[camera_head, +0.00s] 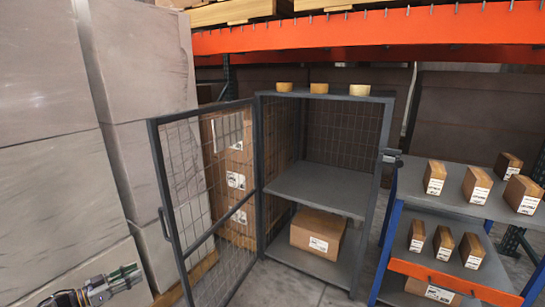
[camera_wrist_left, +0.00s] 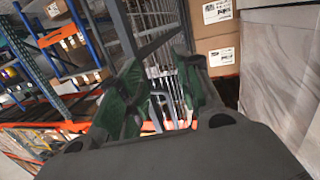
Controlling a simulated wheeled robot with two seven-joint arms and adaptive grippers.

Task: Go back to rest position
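My left gripper (camera_head: 126,278) is low at the left edge of the head view, in front of the stacked grey blocks and left of the open mesh door. In the left wrist view its two green fingers (camera_wrist_left: 158,80) stand apart with nothing held between them. The cage door shows beyond them. My right gripper is in neither view.
A wire-mesh cabinet (camera_head: 317,188) stands with its door (camera_head: 207,190) swung open to the left. A carton (camera_head: 318,232) sits on its lower shelf and tape rolls (camera_head: 319,88) on top. A blue-orange rack (camera_head: 446,273) with small boxes is at right. Tall grey blocks (camera_head: 48,170) crowd the left.

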